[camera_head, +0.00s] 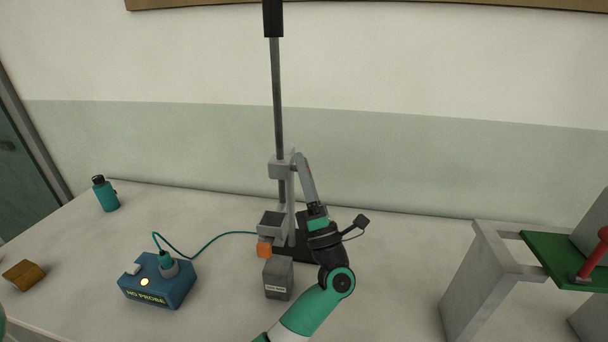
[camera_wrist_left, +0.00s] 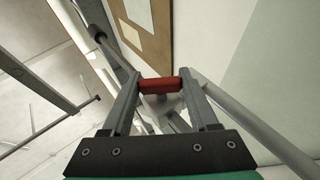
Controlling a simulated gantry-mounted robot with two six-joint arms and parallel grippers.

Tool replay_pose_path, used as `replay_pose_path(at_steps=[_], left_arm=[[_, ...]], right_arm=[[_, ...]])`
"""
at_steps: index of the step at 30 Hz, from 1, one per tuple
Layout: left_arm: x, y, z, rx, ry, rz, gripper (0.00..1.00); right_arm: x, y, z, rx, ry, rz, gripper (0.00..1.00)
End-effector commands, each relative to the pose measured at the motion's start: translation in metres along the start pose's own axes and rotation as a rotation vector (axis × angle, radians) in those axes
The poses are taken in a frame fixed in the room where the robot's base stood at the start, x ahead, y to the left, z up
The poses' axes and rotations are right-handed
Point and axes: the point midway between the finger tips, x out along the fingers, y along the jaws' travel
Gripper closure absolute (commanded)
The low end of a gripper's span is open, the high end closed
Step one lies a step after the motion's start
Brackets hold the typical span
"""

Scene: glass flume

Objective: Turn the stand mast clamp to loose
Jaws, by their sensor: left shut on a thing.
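The stand mast (camera_head: 277,100) rises upright from a dark base on the bench, with a black cap at its top. A grey clamp (camera_head: 279,169) sits around the mast about midway. My left gripper (camera_head: 298,157) reaches up to the right side of this clamp. In the left wrist view its two fingers (camera_wrist_left: 159,85) are shut on a red handle (camera_wrist_left: 158,86), one at each end, with grey clamp parts behind it. The red handle is hidden in the head view. My right gripper is in neither view.
A blue box labelled "NO PROBE" (camera_head: 150,293), with a lit lamp and teal cable, sits left of the stand. A grey block (camera_head: 278,279) stands in front. A teal bottle (camera_head: 105,194) stands back left. A grey frame with a green board (camera_head: 553,258) is at right.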

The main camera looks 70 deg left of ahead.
Motion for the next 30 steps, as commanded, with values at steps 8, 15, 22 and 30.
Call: replay_pose_path(at_steps=[8,15,22,30], left_arm=[[0.0,0.0,0.0,-0.001,0.001,-0.001,0.27],[0.0,0.0,0.0,0.0,0.0,-0.001,0.1],[-0.007,0.0,0.001,0.0,-0.002,-0.003,0.1],[-0.057,0.0,0.001,-0.001,-0.003,-0.004,0.1]], right_arm=[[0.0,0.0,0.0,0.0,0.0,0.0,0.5],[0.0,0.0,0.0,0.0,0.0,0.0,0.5],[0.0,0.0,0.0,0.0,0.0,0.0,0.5],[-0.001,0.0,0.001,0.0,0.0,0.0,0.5]])
